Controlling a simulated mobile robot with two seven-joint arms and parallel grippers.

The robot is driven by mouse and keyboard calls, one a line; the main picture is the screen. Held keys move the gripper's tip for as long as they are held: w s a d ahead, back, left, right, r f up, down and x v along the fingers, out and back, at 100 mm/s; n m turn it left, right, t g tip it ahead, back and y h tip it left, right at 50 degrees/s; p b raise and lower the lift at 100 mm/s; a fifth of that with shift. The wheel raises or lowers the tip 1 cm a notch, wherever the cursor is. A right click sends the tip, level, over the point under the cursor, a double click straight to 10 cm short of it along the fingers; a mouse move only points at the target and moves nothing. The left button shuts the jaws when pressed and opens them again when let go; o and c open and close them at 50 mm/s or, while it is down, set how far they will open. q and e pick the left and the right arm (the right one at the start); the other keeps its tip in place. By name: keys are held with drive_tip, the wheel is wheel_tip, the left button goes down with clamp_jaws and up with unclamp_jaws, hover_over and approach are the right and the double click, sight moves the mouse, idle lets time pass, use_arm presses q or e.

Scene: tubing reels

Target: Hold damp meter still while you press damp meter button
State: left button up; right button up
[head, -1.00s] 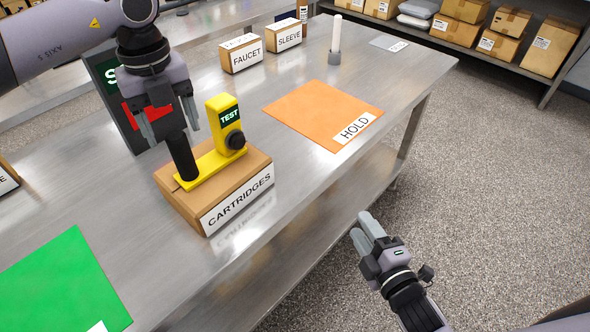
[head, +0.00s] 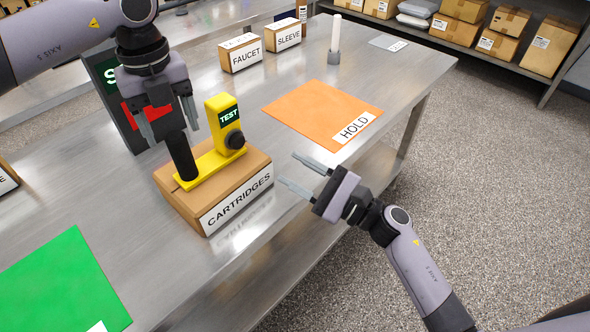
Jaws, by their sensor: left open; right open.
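The yellow damp meter (head: 209,160) stands upright on top of the CARTRIDGES box (head: 228,200). It has a black upright handle (head: 181,155), a green TEST display and a round dark button (head: 235,139) on its face. My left gripper (head: 171,122) points down over the handle, its fingers open on either side of the handle's top; I cannot tell whether they touch it. My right gripper (head: 305,174) is open and empty, to the right of the box and the meter, its fingers pointing left toward them.
An orange HOLD mat (head: 315,110) lies behind my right gripper, and a green mat (head: 58,285) lies front left. FAUCET (head: 241,54) and SLEEVE (head: 283,34) boxes and a white rod on a stand (head: 335,40) are farther back. A dark sign (head: 118,105) stands behind the meter.

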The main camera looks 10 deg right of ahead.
sight(181, 154)
use_arm(q)
drive_tip(key=shift+f, duration=3.6)
use_arm(e)
drive_tip(key=shift+a+n+g, duration=0.3)
drive_tip(key=shift+n, duration=0.9)
use_arm(q)
clamp_jaws()
use_arm(e)
clamp_jaws()
